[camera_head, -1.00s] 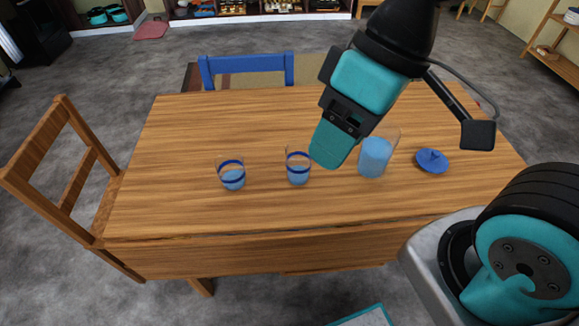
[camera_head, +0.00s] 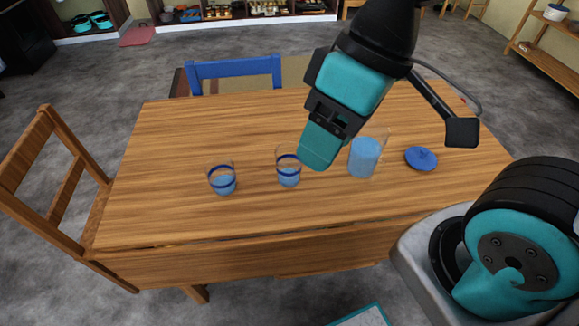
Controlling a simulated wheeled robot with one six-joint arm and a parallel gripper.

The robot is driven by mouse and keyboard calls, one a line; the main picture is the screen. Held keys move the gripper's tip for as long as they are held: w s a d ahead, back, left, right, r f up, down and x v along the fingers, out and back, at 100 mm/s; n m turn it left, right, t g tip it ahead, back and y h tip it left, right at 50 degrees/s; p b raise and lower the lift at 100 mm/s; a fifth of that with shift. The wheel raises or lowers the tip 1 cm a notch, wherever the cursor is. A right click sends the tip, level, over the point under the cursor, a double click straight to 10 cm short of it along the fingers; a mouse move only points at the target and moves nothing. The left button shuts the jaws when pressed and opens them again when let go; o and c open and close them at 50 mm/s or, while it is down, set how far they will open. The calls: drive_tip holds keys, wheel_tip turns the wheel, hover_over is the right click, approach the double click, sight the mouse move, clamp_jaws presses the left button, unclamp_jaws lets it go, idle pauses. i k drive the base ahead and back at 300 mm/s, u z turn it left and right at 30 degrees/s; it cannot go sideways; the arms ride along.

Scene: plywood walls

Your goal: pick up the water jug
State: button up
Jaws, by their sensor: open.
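The water jug (camera_head: 365,157) is a clear vessel with blue water, standing upright on the wooden table (camera_head: 190,135). Its blue lid (camera_head: 421,158) lies apart on the table to its right. My gripper (camera_head: 318,155) is open and points down, up and left of the jug in the picture. It covers part of the table between the jug and the nearer glass. I see no object between its jaws. Whether it touches anything I cannot tell.
Two glasses with blue bands and water stand left of the jug: one glass (camera_head: 289,168) close by my gripper, another glass (camera_head: 222,179) farther left. A wooden chair (camera_head: 60,190) is at the left, a blue chair (camera_head: 235,72) behind the table. The table's left part is clear.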

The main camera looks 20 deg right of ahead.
sight(365, 160)
drive_tip(key=u, duration=2.7)
drive_tip(key=k, duration=2.3)
drive_tip(key=z, duration=1.95)
